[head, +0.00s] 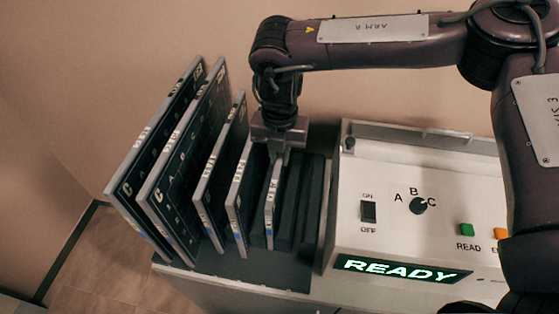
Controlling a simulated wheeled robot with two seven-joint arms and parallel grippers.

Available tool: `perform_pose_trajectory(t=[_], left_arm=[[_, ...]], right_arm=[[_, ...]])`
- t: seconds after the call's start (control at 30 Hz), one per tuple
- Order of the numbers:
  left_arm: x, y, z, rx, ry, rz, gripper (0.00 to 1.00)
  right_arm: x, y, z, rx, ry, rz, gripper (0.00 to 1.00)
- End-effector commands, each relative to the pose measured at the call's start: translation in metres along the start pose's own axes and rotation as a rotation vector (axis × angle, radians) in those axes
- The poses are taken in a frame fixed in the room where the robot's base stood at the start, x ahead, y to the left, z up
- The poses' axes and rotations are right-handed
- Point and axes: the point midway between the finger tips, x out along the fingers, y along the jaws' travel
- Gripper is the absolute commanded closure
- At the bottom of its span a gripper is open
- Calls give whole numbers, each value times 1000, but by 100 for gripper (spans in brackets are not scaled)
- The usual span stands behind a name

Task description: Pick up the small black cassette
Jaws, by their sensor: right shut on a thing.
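The small black cassette (272,206) stands upright in the rack (240,268), the rightmost of the cassettes, with its light edge towards me. My right gripper (279,158) reaches down from above and is shut on the top of this cassette. The lower part of the cassette is still down between the rack's dark dividers. The fingertips are small in the head view and partly merge with the cassette's top. My left gripper is not in view.
Two large cassettes (145,170) and two smaller ones (219,170) stand to the left in the rack. Dark empty slots (300,215) lie to the right. A white reader (395,235) with a lit READY display, a knob and buttons stands close on the right.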

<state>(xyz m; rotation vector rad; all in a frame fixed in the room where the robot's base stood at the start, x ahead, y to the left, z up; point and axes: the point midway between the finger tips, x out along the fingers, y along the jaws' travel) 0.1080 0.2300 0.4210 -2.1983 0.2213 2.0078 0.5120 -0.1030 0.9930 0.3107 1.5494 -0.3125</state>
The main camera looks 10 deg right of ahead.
Motion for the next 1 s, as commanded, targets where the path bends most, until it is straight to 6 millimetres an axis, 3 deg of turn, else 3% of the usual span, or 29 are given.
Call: perform_pose_trajectory(t=[0.27, 0.47, 0.73, 1.0], left_arm=[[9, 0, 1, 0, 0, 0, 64], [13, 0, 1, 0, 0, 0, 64], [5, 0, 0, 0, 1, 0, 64], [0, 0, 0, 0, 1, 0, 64]], right_arm=[[-40, 1, 1, -1, -4, 6, 100], [-83, 1, 0, -1, -5, 6, 100], [-149, 1, 0, -1, -8, 4, 100], [-185, 1, 0, -1, -4, 2, 100]])
